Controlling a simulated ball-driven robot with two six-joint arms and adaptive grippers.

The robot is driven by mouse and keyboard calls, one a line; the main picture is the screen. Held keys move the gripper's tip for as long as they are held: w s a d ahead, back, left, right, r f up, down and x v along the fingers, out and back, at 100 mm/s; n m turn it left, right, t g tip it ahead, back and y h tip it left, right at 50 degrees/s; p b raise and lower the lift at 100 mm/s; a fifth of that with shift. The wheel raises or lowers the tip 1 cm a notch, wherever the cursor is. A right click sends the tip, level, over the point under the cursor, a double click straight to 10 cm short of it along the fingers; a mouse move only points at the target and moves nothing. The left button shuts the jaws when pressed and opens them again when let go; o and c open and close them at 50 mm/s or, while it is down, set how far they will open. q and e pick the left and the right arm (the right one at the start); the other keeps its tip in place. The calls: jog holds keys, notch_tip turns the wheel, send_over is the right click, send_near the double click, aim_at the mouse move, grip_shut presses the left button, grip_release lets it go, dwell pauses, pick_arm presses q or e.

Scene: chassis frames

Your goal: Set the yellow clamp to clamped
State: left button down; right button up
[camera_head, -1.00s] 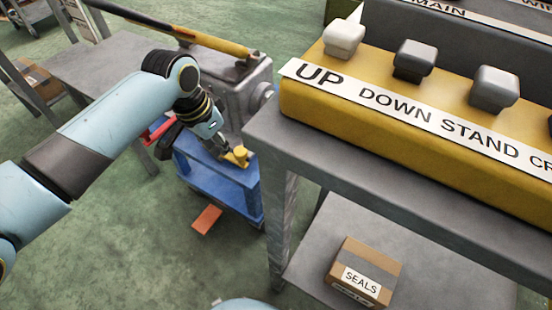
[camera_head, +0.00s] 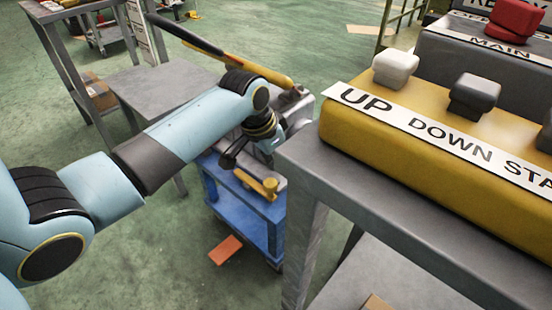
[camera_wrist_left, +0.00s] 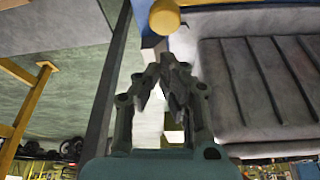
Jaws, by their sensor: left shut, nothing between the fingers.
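The yellow clamp (camera_head: 255,181) is on the top of a blue cart, in the middle of the head view. Its yellow bar slants down to the right and ends in a round knob. A yellow knob (camera_wrist_left: 165,17) also shows at the top of the left wrist view, beyond my fingertips. My left gripper (camera_head: 230,158) is shut and empty, just above and behind the yellow bar. In the left wrist view its fingertips (camera_wrist_left: 168,62) are together, and a gap shows between them and the knob. My right gripper is in neither view.
The blue cart (camera_head: 240,205) stands close beside a grey bench (camera_head: 345,190) carrying a yellow control box (camera_head: 400,145). A grey machine block and a yellow-and-black bar (camera_head: 235,62) lie behind my left arm.

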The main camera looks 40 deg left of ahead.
pick_arm(q)
jog(key=b+x, duration=0.1)
jog(key=x, duration=0.4)
jog(key=shift+f+b, duration=0.1)
jog(key=shift+b, duration=0.25)
jog(key=shift+f, duration=0.15)
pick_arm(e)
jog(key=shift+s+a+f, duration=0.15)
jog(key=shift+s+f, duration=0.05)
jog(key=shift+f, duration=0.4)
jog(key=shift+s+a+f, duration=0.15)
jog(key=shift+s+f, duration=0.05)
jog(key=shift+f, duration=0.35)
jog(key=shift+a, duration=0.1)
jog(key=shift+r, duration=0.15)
